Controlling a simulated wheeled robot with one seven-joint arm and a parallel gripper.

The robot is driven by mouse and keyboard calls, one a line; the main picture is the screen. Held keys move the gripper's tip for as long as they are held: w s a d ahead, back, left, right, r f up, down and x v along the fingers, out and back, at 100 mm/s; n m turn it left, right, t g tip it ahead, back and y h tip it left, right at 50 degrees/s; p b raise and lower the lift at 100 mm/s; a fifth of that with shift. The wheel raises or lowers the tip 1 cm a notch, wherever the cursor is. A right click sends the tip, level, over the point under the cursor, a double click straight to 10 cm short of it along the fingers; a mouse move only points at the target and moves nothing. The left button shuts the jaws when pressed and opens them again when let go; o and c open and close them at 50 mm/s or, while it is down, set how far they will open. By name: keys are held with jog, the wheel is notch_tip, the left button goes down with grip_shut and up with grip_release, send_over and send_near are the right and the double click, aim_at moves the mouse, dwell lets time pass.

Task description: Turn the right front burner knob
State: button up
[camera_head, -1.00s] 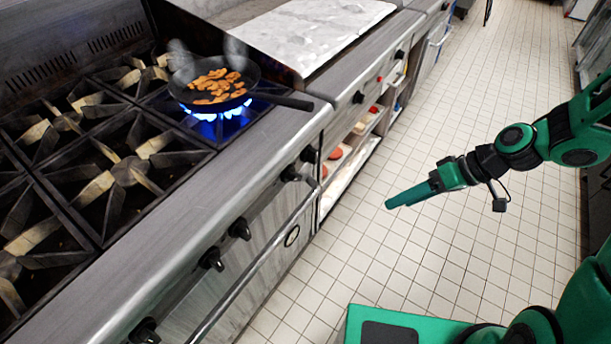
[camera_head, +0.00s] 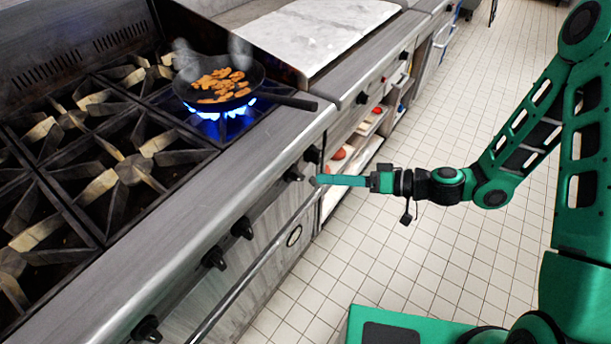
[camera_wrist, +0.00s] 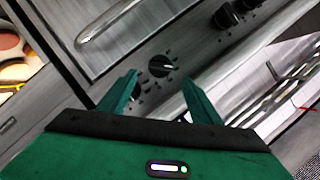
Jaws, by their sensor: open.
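Black burner knobs line the stove's front panel. One knob (camera_head: 293,173) is by my fingertips in the head view, with another knob (camera_head: 312,154) just to its right. My gripper (camera_head: 318,181) reaches in from the right, level with the panel. In the wrist view my gripper (camera_wrist: 160,78) is open and empty, and a black knob (camera_wrist: 162,66) shows between its fingertips, apparently still a little beyond them. Part of another knob seems hidden behind the left finger. Two further knobs (camera_wrist: 225,18) show at the upper right. No label tells which knob is the right front one.
A dark pan (camera_head: 222,85) with brown food pieces sits over a lit blue flame, its handle jutting over the counter edge. A long metal oven handle (camera_head: 255,268) runs below the knobs. Open shelves (camera_head: 350,160) lie to the right. The tiled floor is clear.

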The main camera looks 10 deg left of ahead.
aim_at(302, 177)
jog(key=x, duration=0.8)
jog(key=shift+a+f, duration=0.15)
jog(key=shift+a, duration=0.1)
jog(key=c, duration=1)
